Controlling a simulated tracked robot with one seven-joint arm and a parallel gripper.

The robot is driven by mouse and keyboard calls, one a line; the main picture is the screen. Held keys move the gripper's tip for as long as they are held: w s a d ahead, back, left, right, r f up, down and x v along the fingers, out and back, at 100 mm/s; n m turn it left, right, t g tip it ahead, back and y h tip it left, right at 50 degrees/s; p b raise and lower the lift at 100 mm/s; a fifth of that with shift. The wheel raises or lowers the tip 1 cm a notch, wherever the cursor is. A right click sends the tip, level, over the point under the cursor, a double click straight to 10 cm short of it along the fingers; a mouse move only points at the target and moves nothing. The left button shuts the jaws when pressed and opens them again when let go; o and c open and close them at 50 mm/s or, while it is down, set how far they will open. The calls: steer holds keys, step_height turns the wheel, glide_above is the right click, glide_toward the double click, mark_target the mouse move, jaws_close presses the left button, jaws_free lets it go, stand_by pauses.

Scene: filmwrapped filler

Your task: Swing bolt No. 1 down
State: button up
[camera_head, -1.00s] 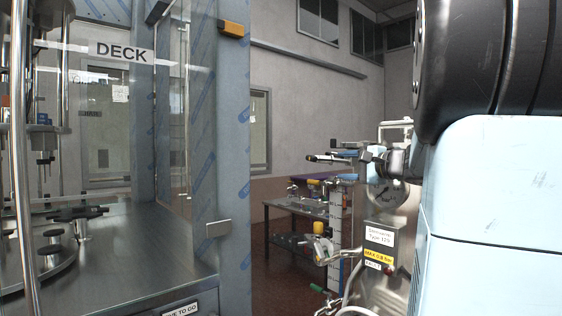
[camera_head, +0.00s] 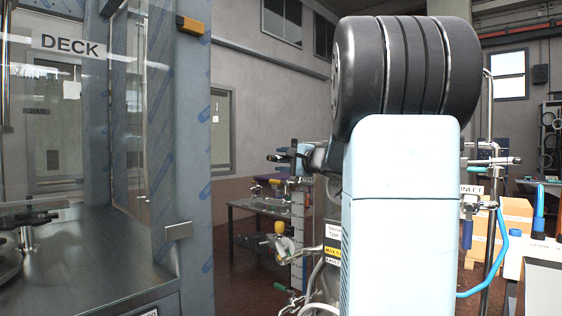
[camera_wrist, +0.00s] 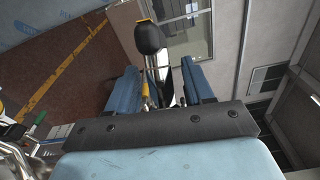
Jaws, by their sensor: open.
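I cannot make out a bolt marked No. 1 in either view. In the wrist view, my gripper (camera_wrist: 160,68) is open, with its two blue fingers apart. A black rounded knob (camera_wrist: 149,37) on a thin metal rod shows beyond and between the fingers. A yellow piece (camera_wrist: 145,90) and bright metal parts show lower in the gap; I cannot tell whether anything touches the fingers. In the head view, my arm covers much of the equipment with the yellow-labelled panel (camera_head: 333,254), and the gripper cannot be made out clearly there.
The wrapped machine frame (camera_head: 195,150) with its steel deck (camera_head: 95,260) stands at left. A low bench (camera_head: 255,207) stands behind. At right are a pipe post with an INLET label (camera_head: 472,190), a blue hose (camera_head: 497,265) and cardboard boxes (camera_head: 515,225). Red-brown floor shows between.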

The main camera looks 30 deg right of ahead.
steer(key=shift+x, duration=0.85)
steer(key=shift+f, duration=0.1)
jaws_close()
